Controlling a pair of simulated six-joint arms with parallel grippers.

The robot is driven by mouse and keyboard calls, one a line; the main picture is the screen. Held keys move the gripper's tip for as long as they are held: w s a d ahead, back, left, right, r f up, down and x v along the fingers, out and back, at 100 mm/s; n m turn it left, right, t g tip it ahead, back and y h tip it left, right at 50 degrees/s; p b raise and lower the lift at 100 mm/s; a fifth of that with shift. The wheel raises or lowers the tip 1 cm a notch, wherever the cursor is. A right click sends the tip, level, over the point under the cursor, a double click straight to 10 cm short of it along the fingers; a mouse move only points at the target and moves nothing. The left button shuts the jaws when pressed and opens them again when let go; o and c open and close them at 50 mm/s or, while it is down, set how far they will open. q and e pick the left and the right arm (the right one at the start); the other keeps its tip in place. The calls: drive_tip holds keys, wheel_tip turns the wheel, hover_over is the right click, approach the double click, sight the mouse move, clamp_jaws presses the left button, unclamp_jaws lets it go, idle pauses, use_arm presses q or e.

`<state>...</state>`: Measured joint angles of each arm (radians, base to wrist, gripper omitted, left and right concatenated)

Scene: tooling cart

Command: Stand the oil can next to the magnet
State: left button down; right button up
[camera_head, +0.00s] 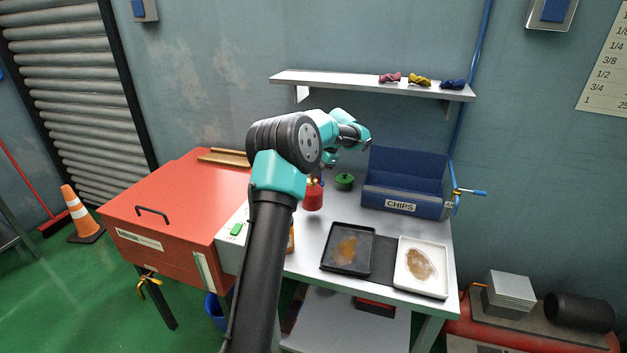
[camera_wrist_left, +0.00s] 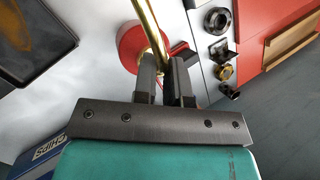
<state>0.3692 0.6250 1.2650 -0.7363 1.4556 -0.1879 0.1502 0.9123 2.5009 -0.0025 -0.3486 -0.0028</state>
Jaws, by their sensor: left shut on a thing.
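The oil can (camera_head: 313,197) is red with a brass spout. My left gripper (camera_head: 317,178) is above it, mostly behind my own arm in the head view. In the left wrist view, the can's red body (camera_wrist_left: 130,47) lies just beyond my left gripper (camera_wrist_left: 165,68), whose fingers are shut on the brass spout. I cannot tell whether the can's base touches the bench. I cannot identify the magnet surely; a small red and dark piece (camera_wrist_left: 181,48) shows beside the can in the wrist view. My right gripper is not in view.
A green round item (camera_head: 344,181) stands right of the can, near the blue CHIPS bin (camera_head: 402,206). A black tray (camera_head: 330,262) and a white tray (camera_head: 438,287) lie in front. A red chest (camera_head: 165,205) is left. Several small fittings (camera_wrist_left: 217,20) line the wrist view's upper right.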

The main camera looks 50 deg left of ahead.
sight(313, 180)
use_arm(q)
drive_tip(key=shift+f, duration=1.85)
drive_tip(key=c, duration=1.2)
unclamp_jaws()
drive_tip(key=shift+o, duration=0.2)
drive_tip(key=v, duration=1.2)
